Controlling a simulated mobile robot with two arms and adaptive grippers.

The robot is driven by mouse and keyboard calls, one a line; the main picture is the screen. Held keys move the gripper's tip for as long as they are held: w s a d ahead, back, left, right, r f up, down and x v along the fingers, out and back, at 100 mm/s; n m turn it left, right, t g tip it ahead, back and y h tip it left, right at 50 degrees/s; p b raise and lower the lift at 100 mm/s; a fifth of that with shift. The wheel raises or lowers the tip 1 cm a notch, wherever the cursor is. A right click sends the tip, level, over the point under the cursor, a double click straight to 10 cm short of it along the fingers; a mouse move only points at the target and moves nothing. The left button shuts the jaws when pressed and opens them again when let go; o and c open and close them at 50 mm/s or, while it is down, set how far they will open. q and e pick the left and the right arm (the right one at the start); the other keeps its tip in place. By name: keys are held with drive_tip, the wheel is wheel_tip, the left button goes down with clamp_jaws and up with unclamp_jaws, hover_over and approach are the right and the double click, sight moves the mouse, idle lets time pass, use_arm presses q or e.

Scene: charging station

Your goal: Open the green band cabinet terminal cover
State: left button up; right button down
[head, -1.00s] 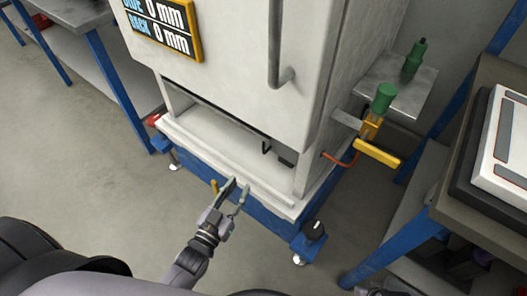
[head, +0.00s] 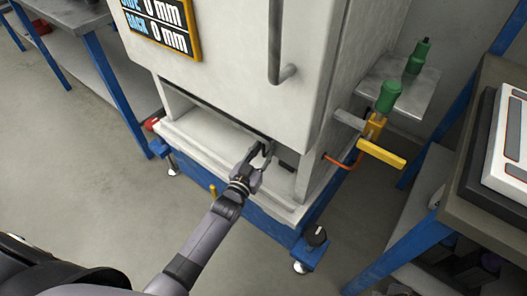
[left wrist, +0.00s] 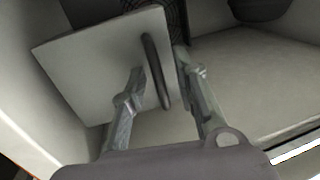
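A white cabinet (head: 225,60) stands ahead, with an open bay at its base; no green band shows. In the left wrist view a flat grey cover (left wrist: 85,65) with a dark bar handle (left wrist: 155,72) is inside the bay. It looks shut or nearly so; I cannot tell which. My left gripper (head: 263,150) reaches into the bay. Its fingers, also in the left wrist view (left wrist: 160,58), are spread on either side of the handle, with visible gaps. In the head view the cover is mostly hidden by the cabinet front. My right gripper is not in view.
The bay's sill (head: 190,145) and upper front edge closely bound my left arm. A vertical handle (head: 275,45) is on the cabinet front. A workbench (head: 490,90) stands farther right.

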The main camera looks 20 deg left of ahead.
use_arm(q)
drive_tip(key=shift+w, duration=0.1)
drive_tip(key=shift+c, duration=0.5)
clamp_jaws()
idle(0.4)
